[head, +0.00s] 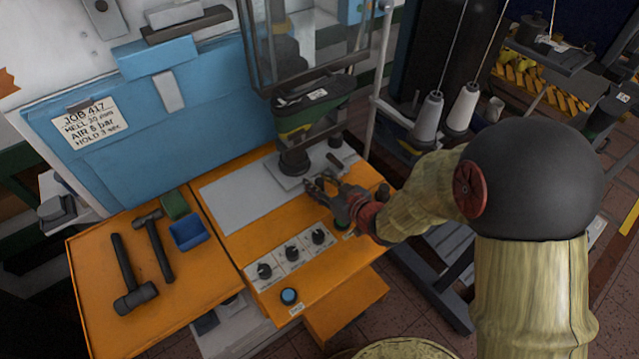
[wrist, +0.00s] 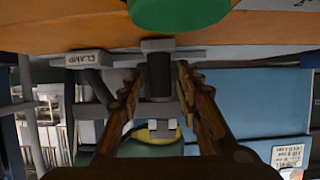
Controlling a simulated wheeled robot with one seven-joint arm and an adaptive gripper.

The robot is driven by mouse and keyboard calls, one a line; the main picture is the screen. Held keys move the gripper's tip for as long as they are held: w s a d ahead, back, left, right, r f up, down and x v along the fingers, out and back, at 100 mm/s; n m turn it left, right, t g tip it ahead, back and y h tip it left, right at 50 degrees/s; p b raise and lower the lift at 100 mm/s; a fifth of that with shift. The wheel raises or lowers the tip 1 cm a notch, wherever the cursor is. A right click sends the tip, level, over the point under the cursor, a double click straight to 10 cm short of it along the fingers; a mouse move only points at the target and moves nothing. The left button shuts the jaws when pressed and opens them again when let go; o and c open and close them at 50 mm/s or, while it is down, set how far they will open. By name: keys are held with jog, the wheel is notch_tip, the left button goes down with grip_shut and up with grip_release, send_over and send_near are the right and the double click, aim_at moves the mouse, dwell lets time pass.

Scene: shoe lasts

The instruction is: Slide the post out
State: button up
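The dark upright post (head: 294,160) stands on a pale grey plate (head: 311,163) of the orange machine bench, below a green shoe last (head: 313,113). In the wrist view, which looks upside down, the dark post (wrist: 159,73) shows between the tips of my gripper (wrist: 157,80), with a grey collar at its foot. My gripper (head: 321,184) is open and empty, fingers pointing at the post from its front right. The fingers appear to stop short of the post; contact is not visible. The green and yellow last (wrist: 152,136) is partly hidden behind my gripper.
A CLAMP label (wrist: 83,58) sits beside the post. Knobs (head: 291,252) and a blue button (head: 289,296) line the bench front. Thread cones (head: 428,117) stand right.

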grip_shut()
dwell(0.7)
